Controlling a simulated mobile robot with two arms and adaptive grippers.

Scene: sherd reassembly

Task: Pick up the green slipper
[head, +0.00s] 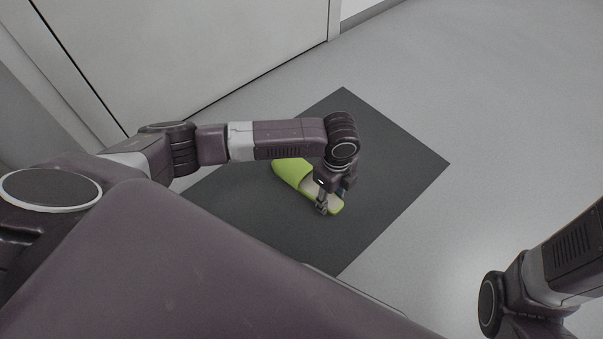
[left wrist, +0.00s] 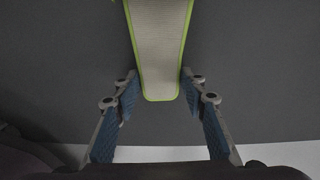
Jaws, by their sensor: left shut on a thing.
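The green slipper (head: 288,171) is over the dark mat, its closed toe pointing to the upper left and its open heel to the lower right. My left gripper (head: 325,203) is at the heel end, with its fingers across the sole. In the left wrist view, the slipper's pale insole with a green rim (left wrist: 160,48) runs down between the two blue-padded fingers of the left gripper (left wrist: 158,88). The gripper is shut on the heel part.
The dark grey mat (head: 400,160) lies on a light grey floor (head: 490,110). A white panelled wall or door (head: 190,50) stands at the upper left. My right arm shows at the lower right, its gripper out of frame. The floor on the right is clear.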

